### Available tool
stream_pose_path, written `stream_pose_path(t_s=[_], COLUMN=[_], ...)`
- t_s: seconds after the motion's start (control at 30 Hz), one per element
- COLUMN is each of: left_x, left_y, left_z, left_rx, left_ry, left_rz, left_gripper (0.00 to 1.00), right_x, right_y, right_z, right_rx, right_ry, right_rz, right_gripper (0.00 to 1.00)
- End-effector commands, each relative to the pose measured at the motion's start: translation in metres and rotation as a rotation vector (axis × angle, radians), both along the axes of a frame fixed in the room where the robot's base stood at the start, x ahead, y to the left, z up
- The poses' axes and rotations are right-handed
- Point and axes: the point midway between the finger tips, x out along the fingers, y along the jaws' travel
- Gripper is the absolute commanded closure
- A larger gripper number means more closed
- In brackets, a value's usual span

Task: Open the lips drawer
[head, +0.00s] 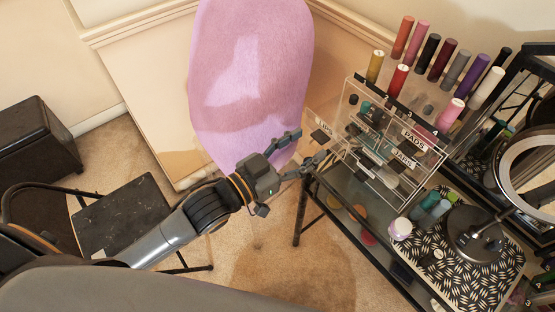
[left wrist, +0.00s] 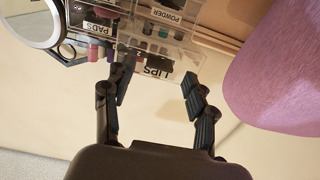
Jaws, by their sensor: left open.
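The lips drawer (head: 323,127) is a clear drawer with a LIPS label and a dark handle, on the left side of the clear organizer (head: 372,140). It juts out from the organizer's front toward the left. In the left wrist view the lips drawer (left wrist: 160,72) faces me, its label upside down. My left gripper (head: 304,148) is open beside the drawer front, one finger toward the pink chair and one toward the organizer's lower drawers. In the left wrist view its fingers (left wrist: 156,82) flank the drawer front. Contact with the handle cannot be told. My right gripper is not in view.
The organizer stands on a dark glass-shelved table (head: 345,195), with several bottles and tubes (head: 435,60) on top. A pink chair back (head: 250,75) rises close behind my left gripper. A ring-light mirror (head: 530,185) stands at right. Carpet is clear below my gripper.

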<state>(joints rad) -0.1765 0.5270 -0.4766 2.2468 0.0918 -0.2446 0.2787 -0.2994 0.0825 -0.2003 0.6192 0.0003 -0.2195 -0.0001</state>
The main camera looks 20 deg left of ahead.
Motion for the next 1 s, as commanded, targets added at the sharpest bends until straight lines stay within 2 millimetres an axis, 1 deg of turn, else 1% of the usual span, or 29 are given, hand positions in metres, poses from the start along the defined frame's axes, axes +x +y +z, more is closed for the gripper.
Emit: stream_pose_path(t_s=[0.03, 0.2, 0.43, 0.63, 1.0], left_x=[-0.010, -0.038, -0.064, -0.073, -0.074], left_y=[0.007, 0.027, 0.046, 0.053, 0.054], left_z=[-0.002, -0.002, -0.001, 0.000, 0.000], left_rx=[0.002, 0.002, 0.001, 0.001, -0.001], left_ry=[0.005, 0.005, 0.003, 0.001, -0.001], left_rz=[0.000, -0.002, 0.000, 0.000, 0.000], left_gripper=[0.43, 0.43, 0.43, 0.43, 0.43], right_x=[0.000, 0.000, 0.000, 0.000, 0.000], right_y=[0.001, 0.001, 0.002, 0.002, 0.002], right_z=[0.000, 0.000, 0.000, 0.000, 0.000], right_rx=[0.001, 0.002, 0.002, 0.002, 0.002], right_ry=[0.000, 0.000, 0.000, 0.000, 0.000], right_rz=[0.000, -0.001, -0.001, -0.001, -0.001], right_gripper=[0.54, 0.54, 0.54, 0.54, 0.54])
